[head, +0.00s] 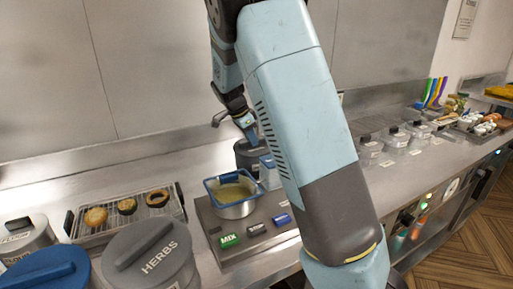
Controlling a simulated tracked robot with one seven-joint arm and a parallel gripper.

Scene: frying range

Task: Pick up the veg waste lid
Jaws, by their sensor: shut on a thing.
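My gripper (250,136) reaches down at the back of the counter, behind the frying pot. The lid is partly hidden by the gripper, my arm and the pot's blue rim. I cannot tell whether it rests on its container or is held just above it.
A steel pot (235,210) with a blue rim stands in front, beside coloured labelled blocks (255,229). A grill rack (157,203), a HERBS container (152,262) and a blue lid (45,270) are left. Clear lidded containers (396,140) stand right.

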